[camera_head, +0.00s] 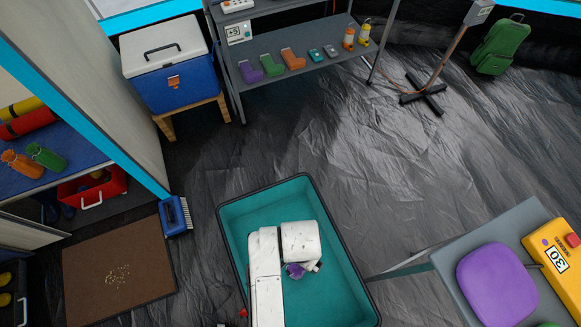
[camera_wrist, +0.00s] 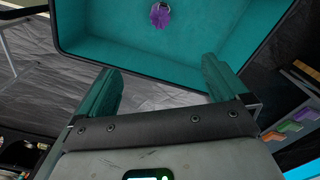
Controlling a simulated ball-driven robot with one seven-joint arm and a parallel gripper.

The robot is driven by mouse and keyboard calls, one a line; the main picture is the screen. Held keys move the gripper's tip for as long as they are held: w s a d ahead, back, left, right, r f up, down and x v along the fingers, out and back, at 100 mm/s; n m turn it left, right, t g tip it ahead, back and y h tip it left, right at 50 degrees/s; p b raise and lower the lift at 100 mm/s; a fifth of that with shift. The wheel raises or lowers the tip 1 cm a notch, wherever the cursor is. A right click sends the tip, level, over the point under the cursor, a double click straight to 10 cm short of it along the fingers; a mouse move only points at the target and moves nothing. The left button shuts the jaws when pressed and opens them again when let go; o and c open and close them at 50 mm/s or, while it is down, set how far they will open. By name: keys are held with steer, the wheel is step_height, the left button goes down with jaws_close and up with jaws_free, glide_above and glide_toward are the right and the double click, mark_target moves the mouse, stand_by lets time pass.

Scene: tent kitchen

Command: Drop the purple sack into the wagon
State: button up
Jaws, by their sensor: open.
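The wagon (camera_head: 262,204) is a dark-rimmed, teal-lined open tub on the floor; its teal inside also fills the top of the wrist view (camera_wrist: 110,38). A small purple sack (camera_wrist: 160,16) with a pale ring at its top lies inside the wagon, against the teal lining. In the head view the purple sack (camera_head: 294,271) shows only in part, beside the end of my white arm, which hides the rest. My gripper (camera_wrist: 157,88) is open, its two fingers wide apart with nothing between them. The sack is beyond the fingertips, apart from them. My arm hides the fingers in the head view.
A grey table (camera_head: 449,261) at right holds a rounded purple pad (camera_head: 497,285) and a yellow box (camera_head: 557,262) marked 30. A brown mat (camera_head: 118,263) lies left of the wagon. A blue cooler (camera_head: 170,75) and a shelf (camera_head: 300,72) stand behind. Floor beyond the wagon is clear.

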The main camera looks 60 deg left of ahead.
step_height(320, 180, up, 8)
steer(key=shift+p, duration=0.3)
stand_by(0.4)
